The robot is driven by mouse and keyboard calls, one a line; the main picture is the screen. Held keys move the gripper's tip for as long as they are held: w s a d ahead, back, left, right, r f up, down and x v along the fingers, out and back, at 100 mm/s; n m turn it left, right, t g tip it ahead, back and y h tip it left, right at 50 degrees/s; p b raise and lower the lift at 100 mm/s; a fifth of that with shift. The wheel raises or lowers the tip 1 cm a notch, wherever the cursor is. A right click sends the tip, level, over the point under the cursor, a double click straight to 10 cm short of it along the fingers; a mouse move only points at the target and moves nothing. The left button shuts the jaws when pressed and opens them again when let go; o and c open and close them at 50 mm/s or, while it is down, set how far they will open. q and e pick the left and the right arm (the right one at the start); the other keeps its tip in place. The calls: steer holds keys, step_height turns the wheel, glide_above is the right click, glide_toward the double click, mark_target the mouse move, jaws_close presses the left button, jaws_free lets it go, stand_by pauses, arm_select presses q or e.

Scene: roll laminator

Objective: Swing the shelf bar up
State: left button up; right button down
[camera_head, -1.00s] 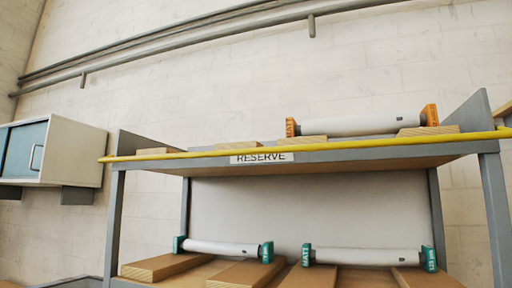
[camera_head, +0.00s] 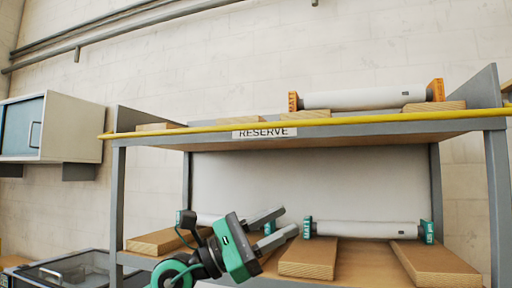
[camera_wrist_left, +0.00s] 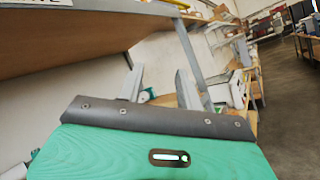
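The yellow shelf bar (camera_head: 330,126) runs level across the front edge of the upper shelf, just in front of the RESERVE label (camera_head: 264,133). A small end of yellow also shows at the top of the left wrist view (camera_wrist_left: 178,4). My left gripper (camera_head: 288,222) is below the upper shelf, in front of the lower shelf and well under the bar. Its two fingers stand apart with nothing between them, and they also show apart in the left wrist view (camera_wrist_left: 158,86). My right gripper is not in view.
An orange-ended roll (camera_head: 365,98) lies on the upper shelf. A teal-ended roll (camera_head: 366,229) lies on the lower shelf; another is partly hidden behind my left gripper. Grey shelf posts (camera_head: 498,205) stand at the sides. A white cabinet (camera_head: 72,132) hangs at left.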

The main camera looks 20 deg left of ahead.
arm_select(q)
steer(key=a+r+m+t+y, duration=0.3)
steer(key=r+m+y, duration=0.15)
steer(key=r, duration=0.35)
steer(key=t+y, duration=0.5)
steer(key=y, duration=0.3)
glide_toward(253, 127)
steer(key=shift+n, duration=0.45)
steer(key=p+x, duration=0.6)
steer(key=x, duration=0.4)
steer(key=shift+r, duration=0.15)
steer(key=shift+w+d, duration=0.15)
steer(key=shift+w, duration=0.25)
steer(key=c, duration=0.6)
jaws_close()
